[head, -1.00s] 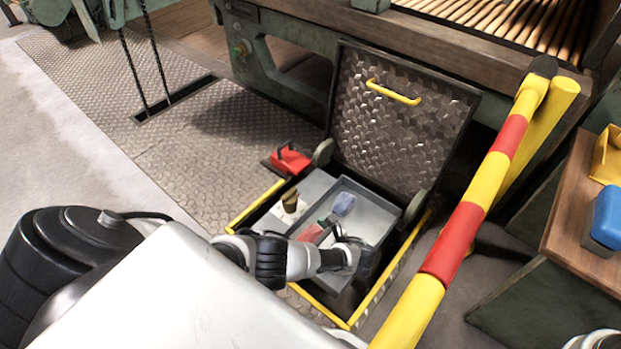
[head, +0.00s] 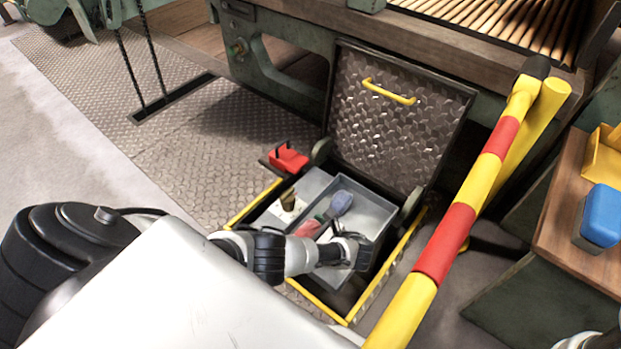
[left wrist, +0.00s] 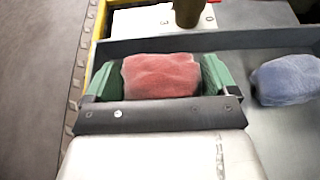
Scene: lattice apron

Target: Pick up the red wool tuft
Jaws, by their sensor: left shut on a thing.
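The red wool tuft (left wrist: 160,76) sits between the green fingers of my left gripper (left wrist: 158,80) in the left wrist view, with a finger against each side. In the head view the red tuft (head: 307,228) shows only in part, beside my left arm. My left gripper (head: 322,226) is over the grey tray (head: 377,214) inside the open floor pit. Whether the tuft still touches the tray floor cannot be told.
A blue-grey tuft (head: 340,203) lies in the tray, right of the red one in the wrist view (left wrist: 285,80). The raised hatch lid (head: 395,120) stands behind. A yellow-and-red rail (head: 445,245) runs along the right. A brown-green object (head: 288,199) stands left of the tray.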

